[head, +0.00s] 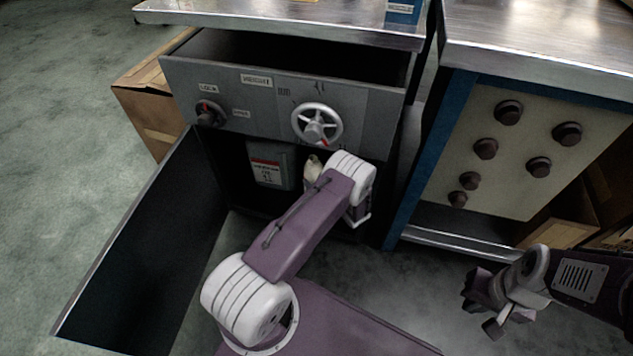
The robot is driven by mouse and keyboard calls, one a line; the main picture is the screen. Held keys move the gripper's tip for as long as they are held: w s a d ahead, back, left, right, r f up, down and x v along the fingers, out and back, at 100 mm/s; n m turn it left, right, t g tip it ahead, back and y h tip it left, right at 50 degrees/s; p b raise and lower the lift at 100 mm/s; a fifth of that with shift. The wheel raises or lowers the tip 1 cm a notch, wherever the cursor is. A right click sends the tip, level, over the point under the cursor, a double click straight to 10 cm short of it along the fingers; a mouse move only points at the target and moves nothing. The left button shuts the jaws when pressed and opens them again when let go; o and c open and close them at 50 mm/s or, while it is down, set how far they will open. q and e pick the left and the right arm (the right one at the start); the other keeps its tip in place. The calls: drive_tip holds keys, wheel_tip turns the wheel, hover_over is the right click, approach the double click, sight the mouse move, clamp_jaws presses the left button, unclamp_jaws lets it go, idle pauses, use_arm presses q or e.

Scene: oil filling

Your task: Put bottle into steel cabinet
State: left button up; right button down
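The steel cabinet (233,128) is dark grey, with its lower door (150,250) swung open to the left. A grey bottle-like container (283,160) with a red and white label stands inside the lower compartment, left of my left arm. A small cream-coloured thing (312,170) shows beside it, partly hidden by my arm; I cannot tell what it is. My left arm reaches from the bottom middle to the compartment's opening, and its wrist hides the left gripper. My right gripper (484,303) is at the lower right, in front of the neighbouring unit, with its dark fingers apart and nothing seen between them.
The cabinet's upper drawer stands pulled out, with a dial (209,114) and a handwheel (317,125) on its front. A steel-topped unit with several dark knobs (509,112) stands on the right. A cardboard box (152,115) is behind the left side. Floor at left is clear.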

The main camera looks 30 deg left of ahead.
use_arm(q)
drive_tip(key=o, duration=1.4)
drive_tip(key=shift+f, duration=0.1)
drive_tip(key=shift+c, duration=0.2)
drive_tip(key=p+v, duration=0.5)
drive_tip(key=v, duration=0.2)
drive_tip(key=shift+d, duration=0.2)
drive_tip(key=shift+s, duration=0.1)
